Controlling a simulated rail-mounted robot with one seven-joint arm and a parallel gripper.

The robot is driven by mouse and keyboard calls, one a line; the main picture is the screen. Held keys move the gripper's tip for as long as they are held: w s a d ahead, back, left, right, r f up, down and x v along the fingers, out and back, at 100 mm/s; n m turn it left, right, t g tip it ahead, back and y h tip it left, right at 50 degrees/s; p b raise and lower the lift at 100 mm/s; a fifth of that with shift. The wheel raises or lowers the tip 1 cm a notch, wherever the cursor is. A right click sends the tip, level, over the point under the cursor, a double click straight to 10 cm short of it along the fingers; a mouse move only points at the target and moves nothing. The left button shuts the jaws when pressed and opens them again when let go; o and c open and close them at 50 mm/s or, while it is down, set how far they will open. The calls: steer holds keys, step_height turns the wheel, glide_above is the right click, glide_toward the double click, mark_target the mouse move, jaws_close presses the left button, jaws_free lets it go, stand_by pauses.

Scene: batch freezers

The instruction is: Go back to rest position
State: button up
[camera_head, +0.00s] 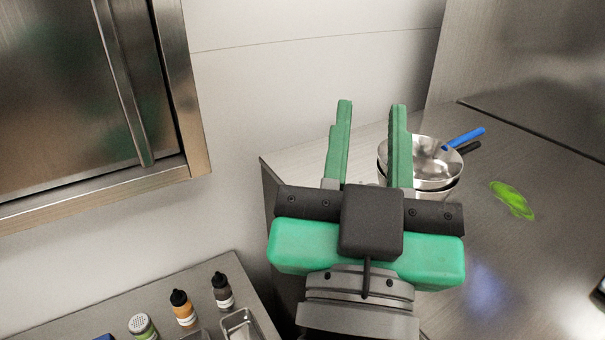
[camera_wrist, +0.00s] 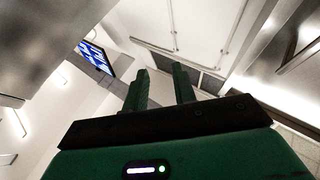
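My gripper (camera_head: 371,108) is in the middle of the head view, with two green fingers spread apart and nothing between them. In the wrist view my gripper (camera_wrist: 162,80) also shows its fingers apart and empty, with walls and ceiling beyond them. Its body hides part of the counter behind it in the head view.
Metal bowls or pans (camera_head: 432,158) with a blue and a black handle stand on the steel counter (camera_head: 540,270), right of the fingers. A green smear (camera_head: 512,200) lies on it. Bottles (camera_head: 183,308) and a shaker (camera_head: 142,327) stand lower left. A steel cabinet (camera_head: 60,90) is upper left.

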steer(key=s+a+f+n+t+y, duration=0.1)
steer(key=s+a+n+y, duration=0.1)
steer(key=s+a+y, duration=0.2)
steer(key=shift+s+a+n+t+y, duration=0.3)
steer(key=shift+a+t+y, duration=0.15)
steer(key=shift+a, duration=0.55)
step_height(320, 180, up, 12)
steer(key=p, duration=1.2)
